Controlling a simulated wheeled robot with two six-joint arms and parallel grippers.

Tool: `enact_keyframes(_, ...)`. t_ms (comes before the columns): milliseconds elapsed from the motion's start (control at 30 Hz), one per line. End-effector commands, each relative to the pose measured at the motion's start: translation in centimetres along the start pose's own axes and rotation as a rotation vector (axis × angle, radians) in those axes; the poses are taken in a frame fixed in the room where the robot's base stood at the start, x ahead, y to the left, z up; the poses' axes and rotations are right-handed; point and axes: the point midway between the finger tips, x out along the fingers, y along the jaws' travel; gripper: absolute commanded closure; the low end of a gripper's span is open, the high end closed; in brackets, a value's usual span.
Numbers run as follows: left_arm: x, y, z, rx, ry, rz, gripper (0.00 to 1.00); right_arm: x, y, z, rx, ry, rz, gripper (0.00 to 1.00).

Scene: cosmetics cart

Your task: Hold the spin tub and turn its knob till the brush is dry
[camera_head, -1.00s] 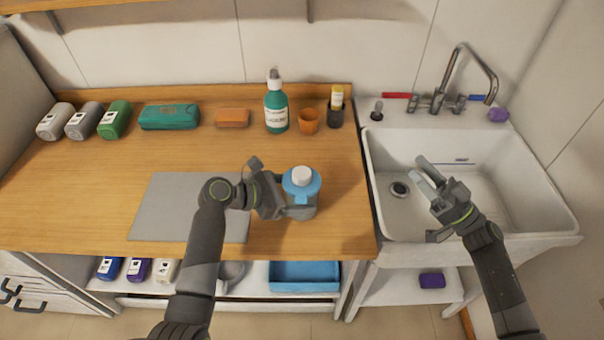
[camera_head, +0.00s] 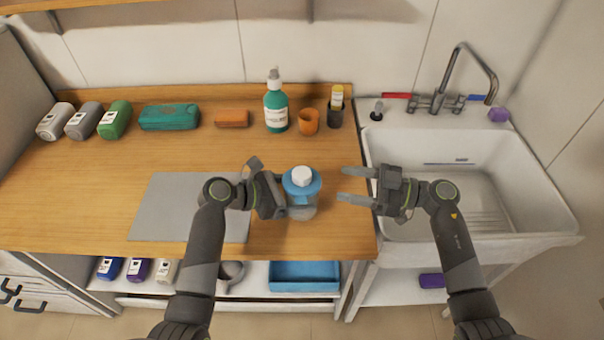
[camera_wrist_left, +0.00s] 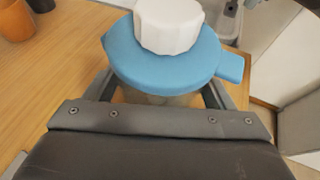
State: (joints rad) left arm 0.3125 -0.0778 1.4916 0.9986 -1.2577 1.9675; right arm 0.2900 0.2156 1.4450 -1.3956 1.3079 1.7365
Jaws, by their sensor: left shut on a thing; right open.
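The spin tub (camera_head: 302,208) stands upright on the wooden counter, with a clear body, a blue lid (camera_head: 314,187) and a white knob (camera_head: 301,176) on top. My left gripper (camera_head: 289,196) is shut on the tub's body from the left. In the left wrist view the blue lid (camera_wrist_left: 165,65) and white knob (camera_wrist_left: 169,25) sit above the gripper's fingers, which reach around the body below. My right gripper (camera_head: 352,184) is open and empty, to the right of the tub, its fingers pointing left towards it. I cannot make out the brush; the tub's inside is hidden or too small to tell.
A grey mat (camera_head: 170,210) lies left of the tub. A teal pump bottle (camera_head: 276,108), an orange cup (camera_head: 309,121) and a dark holder (camera_head: 335,117) stand behind it. The white sink (camera_head: 520,190) with its tap is at right. The counter just behind the tub is clear.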

Motion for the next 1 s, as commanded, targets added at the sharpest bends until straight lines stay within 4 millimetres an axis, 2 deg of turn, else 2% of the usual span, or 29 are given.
enact_keyframes(500, 0.0, 0.0, 0.1, 0.001, -0.002, 0.000, 0.55, 9.4, -0.1, -0.1, 0.000, 0.005, -0.001, 0.40)
enact_keyframes(700, 0.0, 0.0, 0.1, 0.001, -0.002, 0.000, 0.55, 11.1, 0.0, -0.1, -0.001, 0.002, 0.001, 0.40)
enact_keyframes(1000, 0.0, 0.0, 0.1, 0.001, -0.002, 0.000, 0.55, 11.3, 0.0, 0.0, -0.002, 0.001, 0.002, 0.40)
